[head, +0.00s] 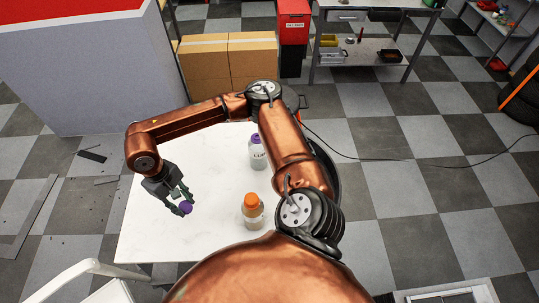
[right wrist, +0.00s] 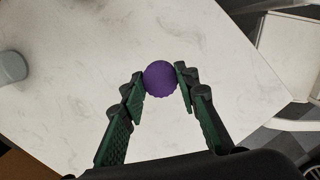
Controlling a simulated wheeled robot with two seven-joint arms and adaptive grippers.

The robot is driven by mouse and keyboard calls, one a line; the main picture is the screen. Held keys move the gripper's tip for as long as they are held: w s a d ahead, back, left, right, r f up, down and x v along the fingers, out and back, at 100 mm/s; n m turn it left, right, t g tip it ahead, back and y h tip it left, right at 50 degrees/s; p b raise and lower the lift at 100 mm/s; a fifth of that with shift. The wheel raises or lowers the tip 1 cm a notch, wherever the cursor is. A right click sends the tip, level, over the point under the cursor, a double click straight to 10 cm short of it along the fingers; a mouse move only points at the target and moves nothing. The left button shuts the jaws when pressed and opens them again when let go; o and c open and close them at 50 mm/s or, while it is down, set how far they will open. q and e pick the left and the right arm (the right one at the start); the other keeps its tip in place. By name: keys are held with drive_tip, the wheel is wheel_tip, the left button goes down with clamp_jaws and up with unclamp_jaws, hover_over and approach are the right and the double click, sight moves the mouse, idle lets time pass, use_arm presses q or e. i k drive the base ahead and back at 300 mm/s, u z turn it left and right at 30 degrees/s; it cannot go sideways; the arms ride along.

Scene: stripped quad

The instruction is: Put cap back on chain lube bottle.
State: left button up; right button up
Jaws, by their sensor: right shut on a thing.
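My right gripper (head: 182,203) is shut on a small round purple cap (head: 186,207) above the left part of the white table. In the right wrist view the purple cap (right wrist: 160,78) sits between the two fingertips (right wrist: 161,82). A white bottle (head: 258,159) with a dark label and a purple top stands upright on the table, right of the gripper and farther back. It looks like the chain lube bottle, but the label is too small to read for sure. My left gripper is not in view.
A clear bottle with an orange cap (head: 252,211) stands on the white table (head: 205,235) nearer to me. A pale grey rounded thing (right wrist: 12,67) shows at the wrist view's left edge. My arm arches over the table's back edge. Cardboard boxes (head: 205,67) stand behind.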

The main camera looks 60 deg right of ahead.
sight(258, 157)
drive_tip(key=z, duration=1.9)
drive_tip(key=k, duration=0.5)
drive_tip(key=z, duration=0.05)
